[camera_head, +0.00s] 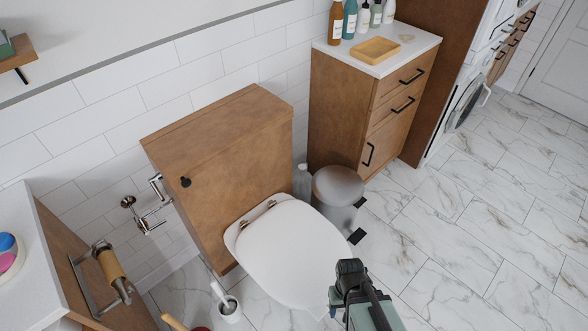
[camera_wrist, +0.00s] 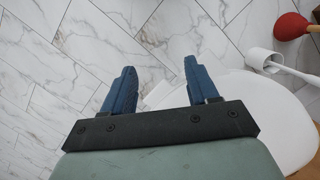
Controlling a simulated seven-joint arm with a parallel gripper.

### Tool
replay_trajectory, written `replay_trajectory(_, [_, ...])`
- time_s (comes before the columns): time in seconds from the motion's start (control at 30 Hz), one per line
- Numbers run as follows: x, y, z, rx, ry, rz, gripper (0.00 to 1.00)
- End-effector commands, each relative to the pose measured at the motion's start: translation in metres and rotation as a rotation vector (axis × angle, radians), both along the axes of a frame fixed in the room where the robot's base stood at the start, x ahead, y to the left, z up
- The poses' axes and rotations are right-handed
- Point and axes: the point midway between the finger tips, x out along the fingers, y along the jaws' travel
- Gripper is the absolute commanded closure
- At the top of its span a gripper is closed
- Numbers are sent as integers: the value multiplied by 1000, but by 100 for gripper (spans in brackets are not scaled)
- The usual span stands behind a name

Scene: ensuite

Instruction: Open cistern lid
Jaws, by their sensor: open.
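The wooden cistern box (camera_head: 235,175) stands against the tiled wall behind the toilet. Its flat wooden lid (camera_head: 205,122) lies closed on top. A black knob (camera_head: 185,182) is on the front face, near the upper left. The white toilet lid (camera_head: 290,250) is down in front of the cistern; part of it also shows at the right of the wrist view (camera_wrist: 245,115). My gripper (camera_wrist: 158,72) is open, with its two blue fingers apart and nothing between them. It is over the front of the toilet, well away from the cistern lid. The wrist view does not show the cistern.
A wooden cabinet (camera_head: 340,110) with bottles and a grey pedal bin (camera_head: 338,187) stand right of the cistern. Metal wall fittings (camera_head: 145,215) and a paper roll holder (camera_head: 110,268) are on the left. A toilet brush holder (camera_wrist: 262,58) and red plunger (camera_wrist: 290,25) are nearby. Marble floor is free at right.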

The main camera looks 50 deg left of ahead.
Motion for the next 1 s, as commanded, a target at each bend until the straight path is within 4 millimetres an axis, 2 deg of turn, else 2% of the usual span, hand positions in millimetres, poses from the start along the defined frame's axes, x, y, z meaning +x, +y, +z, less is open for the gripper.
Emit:
replay_trajectory(0.03, [-6, 16, 7, 16, -11, 35, 41])
replay_trajectory(0.27, [-35, 82, 40, 104, -59, 170, 41])
replay_trajectory(0.47, [-71, 142, 75, 213, -103, 288, 41])
replay_trajectory(0.8, [-148, 244, 151, 490, -180, 482, 41])
replay_trajectory(1.0, [-178, 292, 199, 675, -231, 552, 41])
